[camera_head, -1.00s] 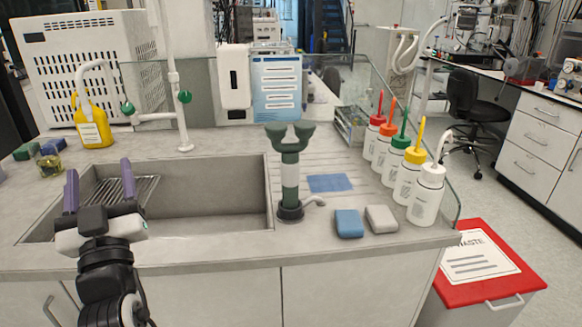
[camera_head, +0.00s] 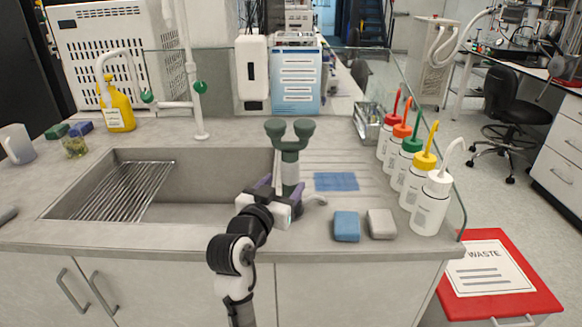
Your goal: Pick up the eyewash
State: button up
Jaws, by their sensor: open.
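The eyewash (camera_head: 290,155) is a dark green fixture with two round heads on a short upright column with a pale band. It stands on the counter just right of the sink. My gripper (camera_head: 278,188) is open, its purple fingers at the lower part of the column. The white gripper body hides the eyewash base, and only a grey lever shows to its right. I cannot tell whether the fingers touch the column or stand on both sides of it.
The sink (camera_head: 150,180) lies left of my gripper. A blue sponge (camera_head: 346,226) and a grey sponge (camera_head: 381,224) lie to the right, near a blue cloth (camera_head: 336,181). Several wash bottles (camera_head: 431,208) line the right edge. A white faucet (camera_head: 196,100) rises behind the sink.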

jog(key=p+x, duration=0.1)
jog(key=x, duration=0.2)
jog(key=p+x, duration=0.1)
jog(key=x, duration=0.3)
jog(key=shift+w+f, duration=0.2)
jog(key=shift+w, duration=0.15)
jog(key=c, duration=0.9)
jog(key=shift+r, duration=0.1)
notch_tip(320, 180, up, 25)
jog(key=p, duration=0.3)
send_over(293, 171)
jog(key=w, duration=0.4)
jog(key=shift+s, duration=0.2)
